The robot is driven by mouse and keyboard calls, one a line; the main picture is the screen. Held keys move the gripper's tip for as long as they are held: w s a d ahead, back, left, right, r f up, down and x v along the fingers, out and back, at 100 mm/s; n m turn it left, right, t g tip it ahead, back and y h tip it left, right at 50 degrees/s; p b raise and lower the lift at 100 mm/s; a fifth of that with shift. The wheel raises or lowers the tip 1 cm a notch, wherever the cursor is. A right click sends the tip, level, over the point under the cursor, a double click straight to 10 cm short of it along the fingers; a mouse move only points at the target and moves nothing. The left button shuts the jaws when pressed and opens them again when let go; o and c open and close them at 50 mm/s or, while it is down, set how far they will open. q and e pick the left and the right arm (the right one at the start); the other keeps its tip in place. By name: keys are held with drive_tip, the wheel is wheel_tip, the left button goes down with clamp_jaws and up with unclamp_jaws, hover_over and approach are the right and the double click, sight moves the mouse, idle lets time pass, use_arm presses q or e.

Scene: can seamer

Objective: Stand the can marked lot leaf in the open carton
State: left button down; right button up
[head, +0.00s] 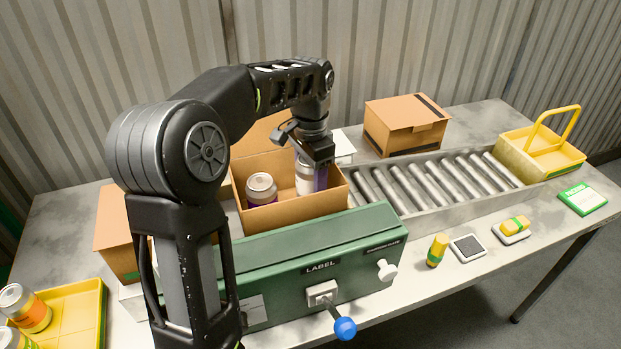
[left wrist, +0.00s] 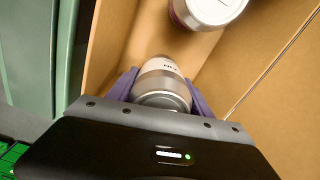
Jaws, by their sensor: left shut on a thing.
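The open carton (head: 290,216) stands behind the green label machine, its flap raised at the back. My left gripper (head: 318,178) reaches down into the carton's right part. It is shut on a can (head: 303,176), which also shows between the purple fingers in the left wrist view (left wrist: 161,84). The held can's marking is too small to read. Another can (head: 261,188) stands in the carton to the left, apart from the held one; part of it shows at the top of the left wrist view (left wrist: 207,10). I cannot tell whether the held can touches the carton floor. My right gripper is not in view.
The green label machine (head: 310,255) with a blue-knobbed lever (head: 345,328) stands in front of the carton. A roller conveyor (head: 440,185) runs right to a yellow basket (head: 540,155). A closed carton (head: 407,125) is behind it. A yellow tray (head: 85,315) with cans sits front left.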

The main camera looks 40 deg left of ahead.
use_arm(q)
drive_tip(key=shift+f+b, duration=0.35)
drive_tip(key=shift+f, duration=0.15)
drive_tip(key=shift+f, duration=0.1)
drive_tip(key=shift+c, duration=2.1)
unclamp_jaws()
